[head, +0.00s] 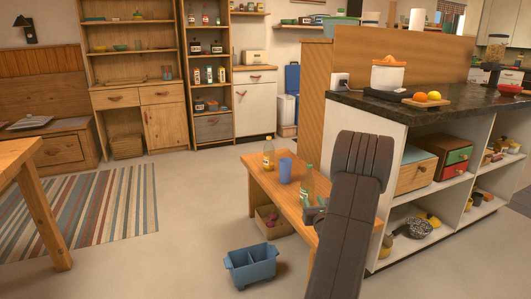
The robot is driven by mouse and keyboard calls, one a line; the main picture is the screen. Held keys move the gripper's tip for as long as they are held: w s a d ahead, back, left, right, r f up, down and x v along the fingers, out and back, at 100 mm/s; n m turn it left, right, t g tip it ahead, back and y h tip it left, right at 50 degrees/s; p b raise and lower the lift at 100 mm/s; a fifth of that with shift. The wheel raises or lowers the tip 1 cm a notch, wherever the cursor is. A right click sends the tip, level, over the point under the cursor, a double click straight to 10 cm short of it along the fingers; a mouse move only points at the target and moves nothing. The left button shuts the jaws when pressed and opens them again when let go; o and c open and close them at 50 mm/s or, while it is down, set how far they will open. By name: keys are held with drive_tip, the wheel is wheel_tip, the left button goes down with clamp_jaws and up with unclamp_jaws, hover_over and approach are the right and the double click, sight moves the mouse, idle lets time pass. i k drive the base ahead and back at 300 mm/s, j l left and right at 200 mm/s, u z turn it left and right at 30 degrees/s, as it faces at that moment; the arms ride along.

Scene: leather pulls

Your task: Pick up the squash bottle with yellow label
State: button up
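Two bottles stand upright on the low wooden table (262,181). The farther, left one is a clear bottle (268,158) with amber or yellowish colour low down. The nearer one is a pale green bottle (307,186) with a light label, close to the left side of my dark arm. The labels are too small to tell for sure which is yellow. My arm rises across the right part of the table and hides it there. My gripper cannot be made out; it is hidden behind the arm or out of frame.
A blue cup (285,171) stands between the bottles. A small grey-green thing (313,214) sits beside my arm. A blue divided bin (251,266) is on the floor in front. The counter unit (388,195) stands close on the right.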

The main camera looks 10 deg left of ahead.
sight(269, 149)
drive_tip(key=i+j, duration=0.25)
drive_tip(key=i+j+z, duration=0.15)
drive_tip(key=j, duration=0.3)
drive_tip(key=i+j, duration=0.35)
drive_tip(key=i+j+z, duration=0.1)
drive_tip(key=i+j, duration=0.15)
drive_tip(key=i+j+z, duration=0.1)
drive_tip(key=i+j, duration=0.15)
drive_tip(key=j, duration=0.25)
drive_tip(key=i+j, duration=0.2)
drive_tip(key=j, duration=0.2)
drive_tip(key=z, duration=0.05)
